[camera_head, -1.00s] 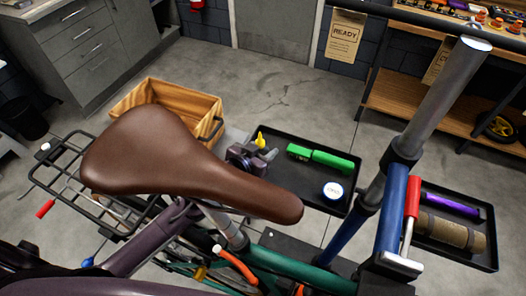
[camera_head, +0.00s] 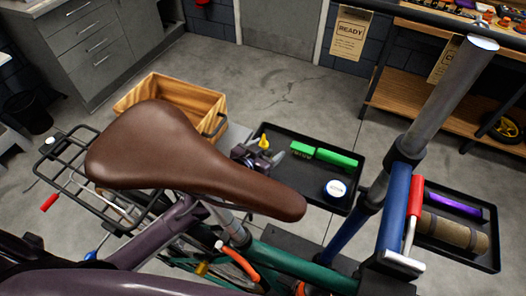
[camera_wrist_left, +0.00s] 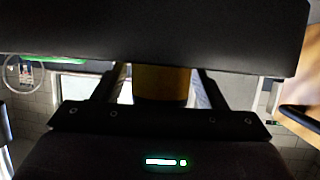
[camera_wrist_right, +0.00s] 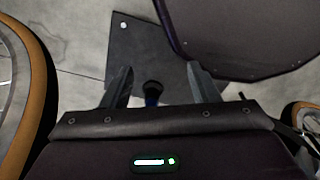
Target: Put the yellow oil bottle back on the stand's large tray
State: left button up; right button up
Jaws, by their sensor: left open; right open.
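The yellow oil bottle (camera_head: 264,142) shows only its yellow top in the head view, at the back left of the large black tray (camera_head: 309,194). My left gripper (camera_head: 269,159) is open, with its fingers around the bottle at that tray corner. In the left wrist view the bottle's yellow body (camera_wrist_left: 162,82) lies between the two spread fingers. Its base is hidden, so I cannot tell whether it touches the tray. My right gripper (camera_wrist_right: 155,85) is open and empty in the right wrist view, low above a dark plate; it is not visible in the head view.
Green boxes (camera_head: 337,157) and a white-lidded tin (camera_head: 335,189) sit on the large tray. The brown saddle (camera_head: 185,160) stands in front of my left gripper. A wooden crate (camera_head: 170,98) is behind it. The stand's post (camera_head: 395,200) and a smaller tray (camera_head: 470,262) are right.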

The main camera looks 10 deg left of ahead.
pick_arm(q)
jog(key=b+v, duration=0.1)
jog(key=v, duration=1.1)
jog(key=shift+r, duration=0.15)
